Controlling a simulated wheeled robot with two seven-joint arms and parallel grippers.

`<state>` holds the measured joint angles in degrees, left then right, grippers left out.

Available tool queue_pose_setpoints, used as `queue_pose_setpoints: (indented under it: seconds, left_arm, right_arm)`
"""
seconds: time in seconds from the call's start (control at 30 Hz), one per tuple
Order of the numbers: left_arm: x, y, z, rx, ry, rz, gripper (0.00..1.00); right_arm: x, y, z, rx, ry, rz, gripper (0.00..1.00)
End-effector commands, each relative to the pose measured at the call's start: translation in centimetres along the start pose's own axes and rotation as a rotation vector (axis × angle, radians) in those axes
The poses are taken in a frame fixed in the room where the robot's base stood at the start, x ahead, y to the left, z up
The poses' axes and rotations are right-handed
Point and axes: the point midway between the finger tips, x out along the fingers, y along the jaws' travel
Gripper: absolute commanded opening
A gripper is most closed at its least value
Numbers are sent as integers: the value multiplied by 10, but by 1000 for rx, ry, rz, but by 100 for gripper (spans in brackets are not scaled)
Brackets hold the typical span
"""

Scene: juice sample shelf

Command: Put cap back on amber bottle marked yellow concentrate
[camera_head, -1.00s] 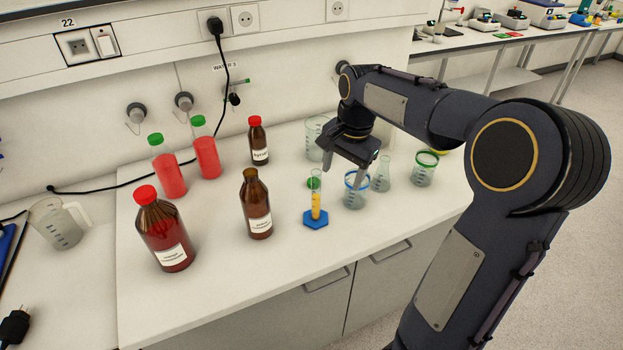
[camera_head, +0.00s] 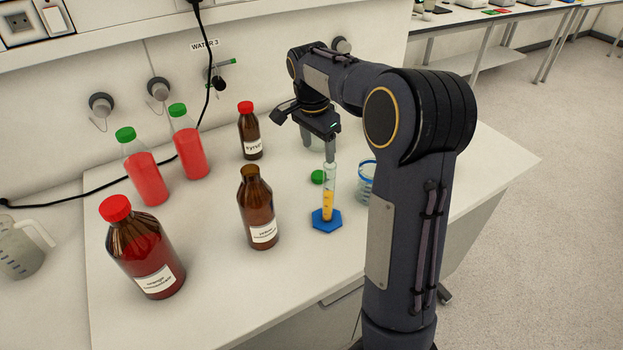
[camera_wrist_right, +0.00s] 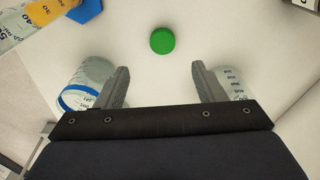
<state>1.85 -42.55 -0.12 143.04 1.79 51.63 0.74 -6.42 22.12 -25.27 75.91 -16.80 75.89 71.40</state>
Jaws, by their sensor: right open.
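An uncapped amber bottle (camera_head: 257,208) stands upright on the bench with a white label too small to read surely. A green cap (camera_head: 318,177) lies on the bench behind the graduated cylinder. In the right wrist view the green cap (camera_wrist_right: 162,40) lies ahead of the fingertips, centred between them and apart from them. My right gripper (camera_head: 322,150) is above the bench near the cap; in the wrist view the right gripper (camera_wrist_right: 163,85) is open and empty. My left gripper is not in view.
A graduated cylinder (camera_head: 329,192) with yellow liquid on a blue base stands close to the cap. A blue-rimmed beaker (camera_head: 366,180) is to its right. A large red-capped amber bottle (camera_head: 146,250), small red-capped bottle (camera_head: 249,132) and two green-capped red bottles (camera_head: 188,145) stand left.

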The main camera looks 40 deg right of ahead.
Motion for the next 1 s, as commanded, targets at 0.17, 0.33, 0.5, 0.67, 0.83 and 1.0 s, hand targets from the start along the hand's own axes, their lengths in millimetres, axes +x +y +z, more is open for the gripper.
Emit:
queue_pose_setpoints:
  seconds: [0.17,0.33,0.5,0.67,0.83,1.0]
  left_arm:
    - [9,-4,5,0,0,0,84]
    - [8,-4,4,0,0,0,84]
    - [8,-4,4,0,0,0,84]
    - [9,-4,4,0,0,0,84]
    - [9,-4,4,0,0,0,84]
    - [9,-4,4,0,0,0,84]
  right_arm:
    - [11,0,1,2,1,0,63]
    - [10,0,1,2,1,0,63]
    - [12,0,1,1,1,1,63]
    - [28,0,1,1,0,3,63]
    - [37,0,1,1,1,1,63]
    - [36,0,1,1,1,1,63]
